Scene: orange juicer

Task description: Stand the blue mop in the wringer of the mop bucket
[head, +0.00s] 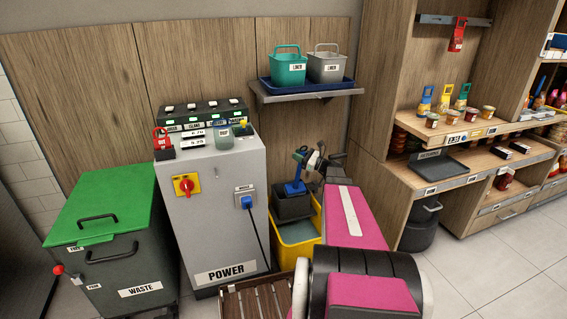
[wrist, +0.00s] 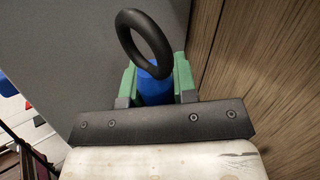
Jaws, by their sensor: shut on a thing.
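The yellow mop bucket (head: 312,255) stands on the floor right of the grey power cabinet, with the dark grey wringer (head: 290,209) on it. The blue mop (head: 295,188) is upright, its blue lower part at the wringer's top opening; how deep it sits, and whether it touches the bottom, I cannot tell. My gripper (head: 303,160) is above the wringer. In the wrist view my gripper (wrist: 158,85) has its green fingers shut on the mop's blue handle (wrist: 152,88), with a black ring (wrist: 143,42) at its top. My arm hides part of the bucket.
The grey power cabinet (head: 215,215) with a blue plug and cable is close on the left, and a green-lidded waste bin (head: 110,240) is beyond it. A shelf (head: 305,94) with two small buckets hangs above. Wooden shelving (head: 375,120) stands to the right.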

